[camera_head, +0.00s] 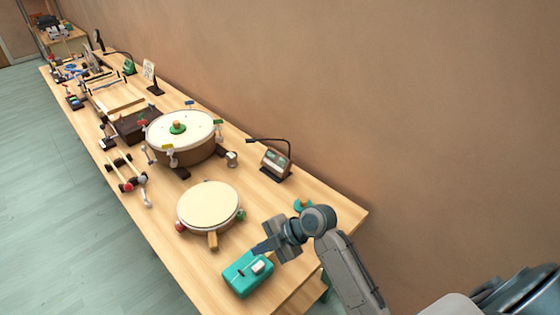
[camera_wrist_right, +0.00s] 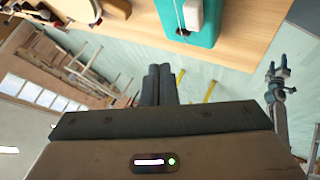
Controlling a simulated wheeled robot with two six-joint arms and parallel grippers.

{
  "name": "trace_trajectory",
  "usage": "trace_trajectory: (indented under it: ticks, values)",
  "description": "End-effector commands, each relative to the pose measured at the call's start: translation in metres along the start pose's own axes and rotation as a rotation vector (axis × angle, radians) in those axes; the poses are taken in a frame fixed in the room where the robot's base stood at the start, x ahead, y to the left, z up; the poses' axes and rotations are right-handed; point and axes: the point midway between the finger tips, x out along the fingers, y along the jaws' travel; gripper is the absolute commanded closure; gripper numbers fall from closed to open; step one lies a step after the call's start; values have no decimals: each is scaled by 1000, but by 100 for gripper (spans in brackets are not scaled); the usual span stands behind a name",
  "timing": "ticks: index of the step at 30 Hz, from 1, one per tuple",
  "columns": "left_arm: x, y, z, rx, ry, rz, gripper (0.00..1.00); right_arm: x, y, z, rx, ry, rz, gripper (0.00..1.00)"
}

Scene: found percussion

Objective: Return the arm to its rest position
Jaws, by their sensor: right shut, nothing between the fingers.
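My right arm (camera_head: 345,265) comes in from the lower right in the head view. Its gripper (camera_head: 262,247) is over the near end of the long table (camera_head: 170,240), above the teal box (camera_head: 247,273) with a pale block on top. In the right wrist view the two dark fingers of my right gripper (camera_wrist_right: 159,70) lie together with nothing between them. The teal box also shows there at the top (camera_wrist_right: 203,35), apart from the fingers. A grey arm with blue tips, apparently my left gripper (camera_wrist_right: 278,76), hangs at the right of that view, too small to read its jaws.
A round pale drum (camera_head: 210,205) and a larger drum (camera_head: 184,145) stand on the table. A small device with a lamp arm (camera_head: 276,163) is near the wall. Mallets (camera_head: 128,180) lie at the left edge. The floor (camera_head: 60,200) on the left is clear.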

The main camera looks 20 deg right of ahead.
Motion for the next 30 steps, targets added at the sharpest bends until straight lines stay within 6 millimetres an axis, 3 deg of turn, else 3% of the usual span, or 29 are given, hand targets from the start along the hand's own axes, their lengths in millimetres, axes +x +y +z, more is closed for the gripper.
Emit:
trace_trajectory:
  ticks: [20, 23, 30]
  values:
    - [0, 0, 0, 0, 0, 0, 45, 0, -3, 0, 18, -8, -3, 100]
    - [0, 0, 0, 0, 0, 0, 45, -3, -19, 3, 101, -47, -17, 100]
    - [0, 0, 0, 0, 0, 0, 45, -30, -96, 11, 581, -285, -19, 100]
